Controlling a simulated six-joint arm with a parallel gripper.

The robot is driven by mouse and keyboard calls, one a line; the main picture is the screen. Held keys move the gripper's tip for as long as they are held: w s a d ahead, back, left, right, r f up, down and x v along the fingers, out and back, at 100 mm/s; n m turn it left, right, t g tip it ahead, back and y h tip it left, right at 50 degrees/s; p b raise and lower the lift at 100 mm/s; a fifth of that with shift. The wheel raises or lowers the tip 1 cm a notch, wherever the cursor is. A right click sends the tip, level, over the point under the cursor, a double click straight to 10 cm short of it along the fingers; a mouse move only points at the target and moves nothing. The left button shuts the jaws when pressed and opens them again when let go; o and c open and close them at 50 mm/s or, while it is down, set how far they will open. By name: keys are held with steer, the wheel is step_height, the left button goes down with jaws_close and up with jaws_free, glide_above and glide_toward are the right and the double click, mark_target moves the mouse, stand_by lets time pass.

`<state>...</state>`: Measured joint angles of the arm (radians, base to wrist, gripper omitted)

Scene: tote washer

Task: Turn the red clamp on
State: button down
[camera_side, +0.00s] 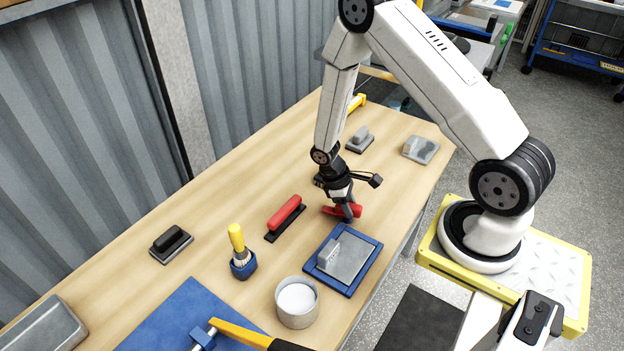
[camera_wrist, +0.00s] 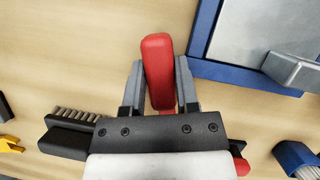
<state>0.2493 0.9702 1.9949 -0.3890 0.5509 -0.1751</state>
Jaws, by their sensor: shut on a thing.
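The red clamp (camera_side: 356,210) is at my gripper, near the table's right edge. Its red end shows on both sides of the fingers in the side view. In the wrist view its red body (camera_wrist: 158,68) stands between the two grey fingers, which are shut on it. Its lower part is hidden by my gripper's body. My gripper (camera_side: 347,213) points down just above the tabletop. I cannot tell whether the clamp is on or off.
A blue-framed metal plate (camera_side: 372,262) with a grey block lies close in front. A red-handled black tool (camera_side: 286,214) lies to the left. A yellow-handled brush (camera_side: 238,243) and a round tub (camera_side: 297,303) stand nearer. Bare tabletop (camera_side: 200,215) lies left.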

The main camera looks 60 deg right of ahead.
steer(key=n, duration=0.2)
steer(key=n+h, duration=0.1)
steer(key=n, duration=0.1)
steer(key=shift+n+t+h, duration=0.3)
steer(key=shift+t, duration=0.1)
steer(key=n+t, duration=0.1)
steer(key=n, duration=0.1)
steer(key=n+h, duration=0.1)
steer(key=n, duration=0.2)
steer(key=shift+t, duration=0.4)
steer(key=n, duration=0.2)
steer(key=n+t, duration=0.1)
steer(key=n, duration=0.1)
steer(key=shift+t+h, duration=0.3)
steer(key=shift+n+t, duration=0.8)
steer(key=shift+n, duration=1.5)
steer(key=shift+w+n, duration=0.1)
steer(key=shift+n, duration=0.2)
steer(key=shift+c, duration=1.8)
jaws_free()
steer(key=shift+r, duration=0.15)
steer(key=v, duration=0.7)
steer(key=shift+r, duration=0.3)
